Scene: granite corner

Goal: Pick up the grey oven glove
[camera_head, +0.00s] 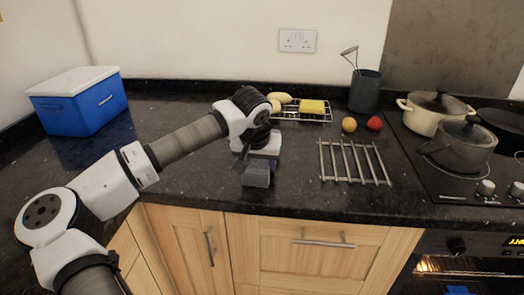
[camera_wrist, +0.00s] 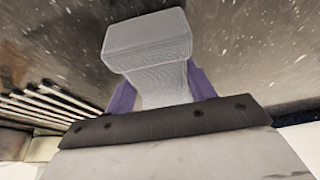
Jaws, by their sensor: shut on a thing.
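The grey oven glove (camera_wrist: 147,40) shows in the wrist view as a pale grey block with a narrower part between the purple fingers of my gripper (camera_wrist: 160,88). The gripper is shut on this narrower part. In the head view the glove (camera_head: 256,176) is a small grey shape near the counter's front edge, just below my gripper (camera_head: 258,160). My gripper and wrist hide part of it there. I cannot tell whether the glove touches the counter.
A metal trivet (camera_head: 352,162) lies to the right. A blue cooler (camera_head: 80,102) stands at the left. The hob with pots (camera_head: 464,145) is at the right.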

